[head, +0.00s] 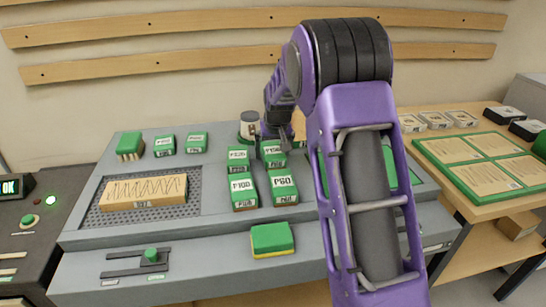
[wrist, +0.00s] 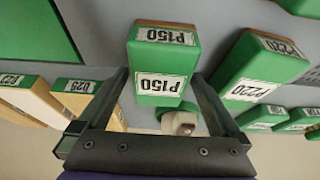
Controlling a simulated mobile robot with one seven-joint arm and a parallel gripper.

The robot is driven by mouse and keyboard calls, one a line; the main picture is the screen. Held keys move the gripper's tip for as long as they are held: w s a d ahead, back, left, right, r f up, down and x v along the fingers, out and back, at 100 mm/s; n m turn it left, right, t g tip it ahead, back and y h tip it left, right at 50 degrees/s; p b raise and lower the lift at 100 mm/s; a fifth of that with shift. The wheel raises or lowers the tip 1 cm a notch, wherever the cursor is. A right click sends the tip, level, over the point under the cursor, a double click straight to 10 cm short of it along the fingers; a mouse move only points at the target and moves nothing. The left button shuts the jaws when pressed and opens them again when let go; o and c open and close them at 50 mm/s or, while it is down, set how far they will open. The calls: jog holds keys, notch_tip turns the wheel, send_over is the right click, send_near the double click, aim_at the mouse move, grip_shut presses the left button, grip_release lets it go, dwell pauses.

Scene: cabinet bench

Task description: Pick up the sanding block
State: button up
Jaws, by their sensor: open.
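Several green sanding blocks with white grit labels stand on the grey bench. The one marked P150 (wrist: 162,58) lies between or just beyond my fingertips in the wrist view; I cannot tell which. In the head view this block (head: 273,155) is at the back of the group, partly hidden by my gripper (head: 275,130). My gripper (wrist: 160,75) is open and empty, with one finger on each side of the block. The P220 block (wrist: 262,72) is to the right in the wrist view. Blocks P180 (head: 243,190) and P80 (head: 283,187) stand in front.
A wooden block (head: 145,192) lies on a perforated plate at left. A green-and-yellow sponge (head: 272,239) and a slider with a green knob (head: 151,255) are at the front. A white-and-green pot (head: 249,120) stands close behind my gripper. A green board (head: 470,160) is at right.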

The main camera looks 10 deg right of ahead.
aim_at(273, 150)
jog(key=shift+f, duration=0.25)
dwell(0.5)
jog(key=c, duration=1.5)
notch_tip(273, 150, up, 11)
jog(key=shift+f+p, duration=0.2)
jog(key=shift+p, duration=0.65)
jog(key=shift+c, duration=0.2)
jog(key=o, duration=1)
jog(key=c, duration=0.5)
